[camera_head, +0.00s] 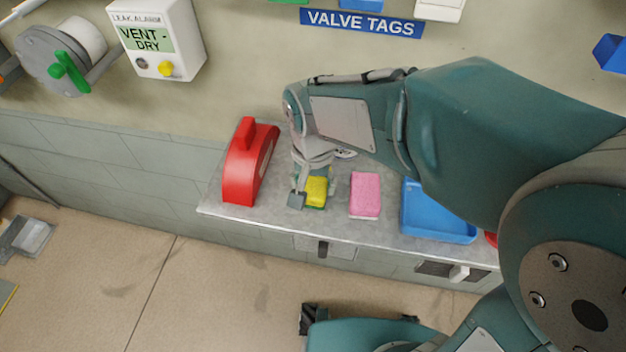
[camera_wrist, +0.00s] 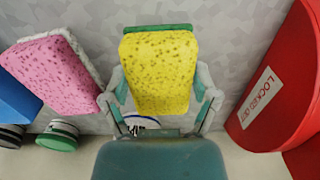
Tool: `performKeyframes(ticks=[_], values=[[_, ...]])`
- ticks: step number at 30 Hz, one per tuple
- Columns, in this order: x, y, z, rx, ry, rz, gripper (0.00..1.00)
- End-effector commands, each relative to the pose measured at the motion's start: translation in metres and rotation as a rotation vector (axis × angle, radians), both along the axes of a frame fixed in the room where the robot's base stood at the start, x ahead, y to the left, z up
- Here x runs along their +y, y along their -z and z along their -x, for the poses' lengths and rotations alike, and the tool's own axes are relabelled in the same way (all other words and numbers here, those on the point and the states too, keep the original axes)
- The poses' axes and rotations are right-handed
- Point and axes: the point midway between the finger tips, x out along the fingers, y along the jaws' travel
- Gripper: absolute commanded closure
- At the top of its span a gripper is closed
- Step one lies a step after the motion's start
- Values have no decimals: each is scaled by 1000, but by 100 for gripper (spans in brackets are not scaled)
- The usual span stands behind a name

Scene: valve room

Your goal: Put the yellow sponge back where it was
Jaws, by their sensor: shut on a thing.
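The yellow sponge (camera_head: 316,190) has a green layer on one face. In the head view it is at the counter, between a red case and a pink sponge. My gripper (camera_head: 314,194) is around it from above. In the wrist view my gripper (camera_wrist: 160,92) is shut on the yellow sponge (camera_wrist: 158,70), with one finger on each side. I cannot tell whether the sponge touches the counter or is just above it.
The pink sponge (camera_head: 365,194) lies close on the right, with a blue tray (camera_head: 438,228) beyond it. The red case (camera_head: 248,165), marked "LOCKED OUT", stands on the left. The grey counter (camera_head: 275,213) has a narrow front edge with drawers below.

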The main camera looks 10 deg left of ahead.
Motion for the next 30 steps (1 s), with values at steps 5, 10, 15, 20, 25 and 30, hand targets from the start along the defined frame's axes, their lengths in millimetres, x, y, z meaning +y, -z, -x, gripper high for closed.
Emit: performKeyframes(ticks=[5, 10, 15, 20, 25, 30], values=[[0, 0, 0, -1, 0, -1, 61], [0, 1, 0, -1, 0, 0, 0], [0, 1, 0, 0, 0, 0, 0], [0, 1, 0, 0, 0, 0, 0], [1, -6, 0, -3, 0, -2, 0], [1, -35, 0, -5, 0, -4, 0]])
